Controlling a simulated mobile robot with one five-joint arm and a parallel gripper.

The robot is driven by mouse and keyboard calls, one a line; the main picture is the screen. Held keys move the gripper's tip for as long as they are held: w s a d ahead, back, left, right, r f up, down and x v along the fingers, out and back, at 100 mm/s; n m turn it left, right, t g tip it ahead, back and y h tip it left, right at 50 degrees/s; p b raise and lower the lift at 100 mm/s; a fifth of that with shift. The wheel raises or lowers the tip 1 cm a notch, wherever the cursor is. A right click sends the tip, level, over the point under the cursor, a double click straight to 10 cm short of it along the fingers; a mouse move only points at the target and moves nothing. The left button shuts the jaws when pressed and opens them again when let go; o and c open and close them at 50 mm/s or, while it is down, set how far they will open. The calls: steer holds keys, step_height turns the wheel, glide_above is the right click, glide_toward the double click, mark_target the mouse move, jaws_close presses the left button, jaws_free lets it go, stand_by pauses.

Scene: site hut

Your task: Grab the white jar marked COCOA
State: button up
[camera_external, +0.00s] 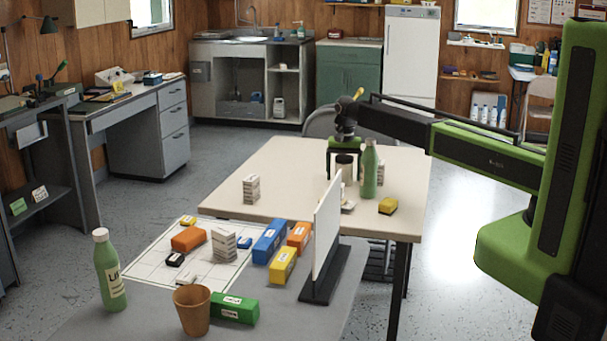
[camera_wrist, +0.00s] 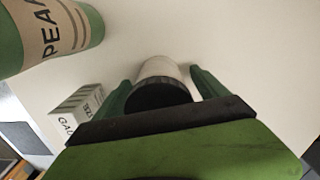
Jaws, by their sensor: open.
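A white jar with a black lid (camera_wrist: 160,82) stands on the pale table, between the green fingers of my gripper (camera_wrist: 163,92) in the wrist view. Its label is not visible, so I cannot read COCOA. My gripper is open, with one finger on each side of the jar and a small gap showing at the right finger. In the external view my gripper (camera_external: 344,163) points down over the table, and the dark lid of the jar (camera_external: 344,158) shows between its fingers.
A green bottle (camera_external: 370,170) stands close beside my gripper; its label in the wrist view (camera_wrist: 50,32) begins PEA. A small printed box (camera_wrist: 78,108) is near the left finger. The table's left side is mostly clear.

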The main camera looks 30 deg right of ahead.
mark_target(348, 157)
steer(key=shift+r, duration=0.15)
steer(key=c, duration=1.8)
steer(key=r+p, duration=0.1)
steer(key=p, duration=0.1)
steer(key=r+p, duration=0.1)
steer(key=r, duration=0.1)
steer(key=d+r+p, duration=0.1)
steer(key=r+p, duration=0.1)
steer(key=shift+s+r+p, duration=0.25)
steer(key=shift+p, duration=0.1)
steer(key=s+d+r+p, duration=0.1)
steer(key=d, duration=0.2)
steer(key=s+d+r+p, duration=0.1)
steer(key=d+r+p, duration=0.1)
steer(key=d, duration=0.1)
steer(key=s+d+r+p, duration=0.2)
steer(key=d, duration=0.1)
steer(key=shift+s+d+r, duration=0.1)
steer(key=shift+d+r, duration=0.15)
steer(key=shift+d, duration=0.1)
